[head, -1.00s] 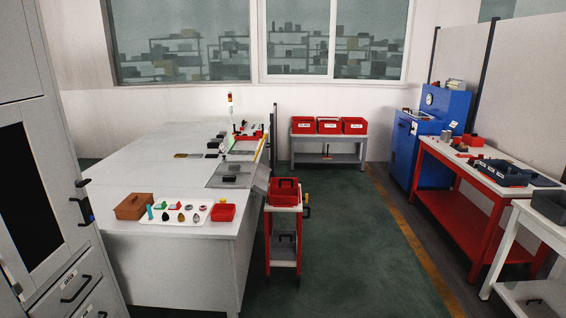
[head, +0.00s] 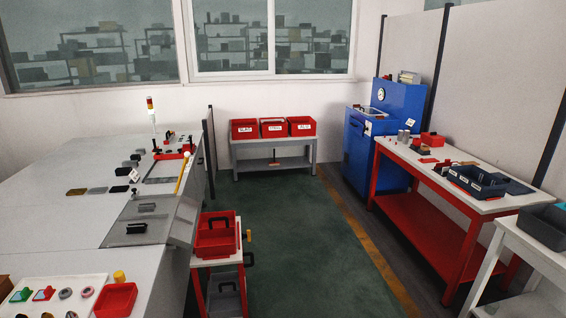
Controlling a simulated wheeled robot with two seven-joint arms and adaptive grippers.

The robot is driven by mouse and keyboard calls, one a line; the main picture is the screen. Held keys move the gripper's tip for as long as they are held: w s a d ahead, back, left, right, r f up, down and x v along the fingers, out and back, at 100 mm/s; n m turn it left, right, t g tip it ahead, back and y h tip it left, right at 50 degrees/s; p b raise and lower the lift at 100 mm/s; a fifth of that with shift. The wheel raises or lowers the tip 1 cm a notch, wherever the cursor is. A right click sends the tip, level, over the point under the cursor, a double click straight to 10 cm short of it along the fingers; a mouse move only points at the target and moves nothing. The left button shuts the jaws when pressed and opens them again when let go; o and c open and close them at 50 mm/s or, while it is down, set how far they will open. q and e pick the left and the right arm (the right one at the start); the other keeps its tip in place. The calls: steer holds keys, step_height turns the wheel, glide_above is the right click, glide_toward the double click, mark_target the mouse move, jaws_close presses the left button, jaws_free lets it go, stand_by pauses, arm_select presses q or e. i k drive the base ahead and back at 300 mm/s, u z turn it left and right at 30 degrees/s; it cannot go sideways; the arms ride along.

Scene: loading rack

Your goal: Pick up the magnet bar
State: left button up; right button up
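Neither of my grippers shows in the head view. I cannot tell for certain which thing is the magnet bar. A slim yellow bar (head: 184,173) lies along the right edge of the long white bench (head: 50,210), beside a red-ended fixture (head: 172,155). A grey plate (head: 160,207) nearer me on the same bench carries dark handle-like parts (head: 136,228). Small dark, grey and brown blocks (head: 97,190) lie to its left. All of these are small in the picture.
A red cart bin (head: 216,240) stands right of the bench. A white tray (head: 60,283) with small parts and a red box (head: 116,299) is at front left. Red bins (head: 273,128) are at the back, a blue machine (head: 367,140) and red workbench (head: 430,225) at right. The green floor (head: 300,240) between is clear.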

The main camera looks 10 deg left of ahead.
mark_target(166, 143)
steer(key=z, duration=0.15)
steer(key=i, duration=2.1)
steer(key=z, duration=0.15)
steer(key=i, duration=4.25)
steer(key=u, duration=0.35)
steer(key=i, duration=2)
steer(key=u, duration=1.2)
steer(key=i, duration=1.1)
steer(key=u, duration=1.95)
steer(key=i, duration=1.5)
steer(key=u, duration=0.35)
